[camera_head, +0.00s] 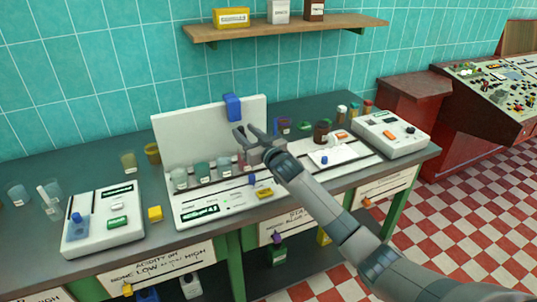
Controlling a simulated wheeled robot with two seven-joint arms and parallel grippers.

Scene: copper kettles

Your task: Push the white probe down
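A slim white stick-like part (49,196), which looks like the white probe, stands slightly tilted behind the upper left corner of the white acidity device (118,230) at the left of the bench. It is small, and I cannot tell how it is mounted. My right gripper (243,138) is open and appears empty. It is in front of the white upright panel of the middle device (205,120), below a blue block (232,107), far to the right of the probe. My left gripper is not in view.
Glass beakers (18,194) stand at the far left. Another white device (391,134) is at the right. A wooden shelf (285,29) hangs above.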

